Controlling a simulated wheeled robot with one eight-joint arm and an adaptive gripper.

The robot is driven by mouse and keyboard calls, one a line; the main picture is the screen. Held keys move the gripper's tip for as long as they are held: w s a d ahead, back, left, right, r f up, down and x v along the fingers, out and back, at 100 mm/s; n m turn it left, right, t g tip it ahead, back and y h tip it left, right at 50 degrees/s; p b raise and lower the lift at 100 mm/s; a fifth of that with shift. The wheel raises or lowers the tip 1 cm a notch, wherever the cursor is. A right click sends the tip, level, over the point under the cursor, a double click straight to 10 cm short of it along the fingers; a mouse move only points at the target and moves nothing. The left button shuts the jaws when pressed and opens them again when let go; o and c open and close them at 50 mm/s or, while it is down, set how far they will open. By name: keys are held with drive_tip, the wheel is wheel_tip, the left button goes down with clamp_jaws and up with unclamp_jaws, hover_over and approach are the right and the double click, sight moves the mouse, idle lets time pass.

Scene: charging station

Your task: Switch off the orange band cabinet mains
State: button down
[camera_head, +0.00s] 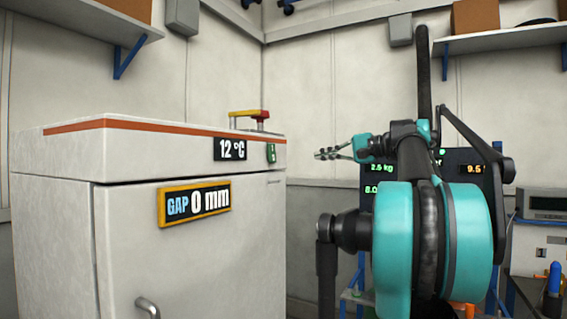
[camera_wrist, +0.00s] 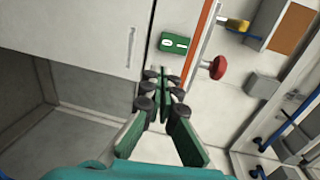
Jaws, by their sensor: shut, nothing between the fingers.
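The white cabinet (camera_head: 180,250) with an orange band (camera_head: 150,128) along its top edge stands at the left of the head view. A small green switch (camera_head: 271,153) sits on its front near the upper right corner. In the wrist view the green rocker switch (camera_wrist: 174,43) shows two white marks; which side is pressed I cannot tell. My gripper (camera_head: 318,154) is shut and empty, right of the switch with a visible gap in the head view. In the wrist view its fingertips (camera_wrist: 163,76) point toward the cabinet front just below the switch.
A red knob and yellow lever (camera_head: 250,117) stand on the cabinet top, close to the switch. Displays on the cabinet read 12 °C (camera_head: 230,149) and GAP 0 mm (camera_head: 195,202). The closed door has a handle (camera_head: 147,308). A shelf (camera_head: 80,22) hangs at upper left.

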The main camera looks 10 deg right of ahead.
approach(270, 163)
drive_tip(key=x, duration=0.5)
drive_tip(key=shift+w+d, duration=0.1)
idle(0.3)
drive_tip(key=shift+w+a+f+t+y, duration=0.3)
drive_tip(key=shift+a+y, duration=0.1)
drive_tip(key=shift+r, duration=0.1)
drive_tip(key=shift+d, duration=0.1)
